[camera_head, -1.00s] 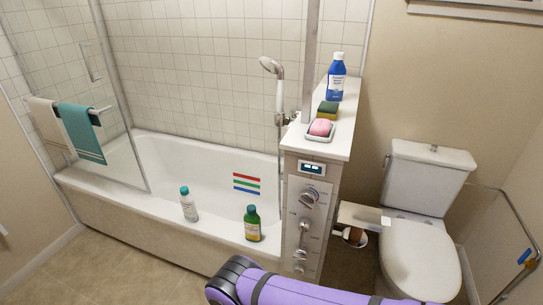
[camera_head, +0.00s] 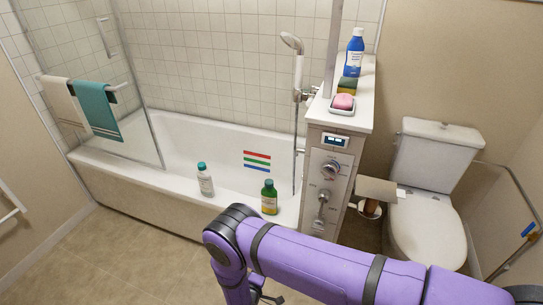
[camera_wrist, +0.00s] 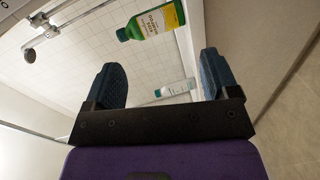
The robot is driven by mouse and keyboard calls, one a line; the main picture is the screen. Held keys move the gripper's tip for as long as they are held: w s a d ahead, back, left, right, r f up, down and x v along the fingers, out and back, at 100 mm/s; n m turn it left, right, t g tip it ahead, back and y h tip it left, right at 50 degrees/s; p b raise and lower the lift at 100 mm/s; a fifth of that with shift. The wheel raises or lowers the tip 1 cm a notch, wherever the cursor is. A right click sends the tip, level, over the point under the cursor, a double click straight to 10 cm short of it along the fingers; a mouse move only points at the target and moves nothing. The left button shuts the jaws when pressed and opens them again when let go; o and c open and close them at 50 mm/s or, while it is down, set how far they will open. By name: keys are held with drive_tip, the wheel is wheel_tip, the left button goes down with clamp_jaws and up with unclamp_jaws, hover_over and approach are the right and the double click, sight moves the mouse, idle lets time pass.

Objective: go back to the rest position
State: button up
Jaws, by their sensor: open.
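My gripper shows in the wrist view (camera_wrist: 160,85) with its two dark fingers spread wide and nothing between them. Beyond the fingers, in that view, are a green bottle (camera_wrist: 152,20) and a white bottle with a teal cap (camera_wrist: 176,89); both stand apart from the fingers. In the head view my purple arm reaches in from the lower right and bends down at its elbow. The gripper is mostly hidden below the arm there; only a small dark part shows at the bottom edge.
The green bottle (camera_head: 269,199) and white bottle (camera_head: 205,180) stand on the bathtub rim (camera_head: 150,180). A ledge (camera_head: 366,105) holds a blue bottle (camera_head: 354,54), a sponge (camera_head: 347,86) and pink soap (camera_head: 343,102). A toilet (camera_head: 428,225) stands right. The floor (camera_head: 130,250) at left is clear.

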drive_tip(key=w+a+r+m+g+y, duration=0.25)
drive_tip(key=w+r, duration=0.55)
drive_tip(key=r, duration=0.4)
drive_tip(key=w+a+r+m+g+y, duration=0.1)
drive_tip(key=w+a+r+m+y, duration=0.15)
drive_tip(key=w+r, duration=0.75)
drive_tip(key=w+d+r+m+g+y, duration=0.1)
drive_tip(key=d+r, duration=0.2)
drive_tip(key=r, duration=0.7)
drive_tip(key=d+r+y, duration=0.1)
drive_tip(key=d+r, duration=0.1)
drive_tip(key=r, duration=0.8)
drive_tip(key=w+d+r+m+g+y, duration=0.1)
drive_tip(key=d+r, duration=0.2)
drive_tip(key=r, duration=0.7)
drive_tip(key=s+d+r+m+g, duration=0.2)
drive_tip(key=s+d+r, duration=1.4)
drive_tip(key=d+r, duration=0.15)
drive_tip(key=s+d+r+m+g+h, duration=0.1)
drive_tip(key=s+d, duration=0.5)
drive_tip(key=s, duration=0.6)
drive_tip(key=s+d+r+m+g+h, duration=0.1)
drive_tip(key=s+d+m, duration=0.1)
drive_tip(key=s+d, duration=0.5)
drive_tip(key=s, duration=0.6)
drive_tip(key=shift+s+r+m+g+h, duration=0.15)
drive_tip(key=shift+s+m+g+h, duration=0.15)
drive_tip(key=shift+g, duration=0.05)
drive_tip(key=shift+d, duration=0.1)
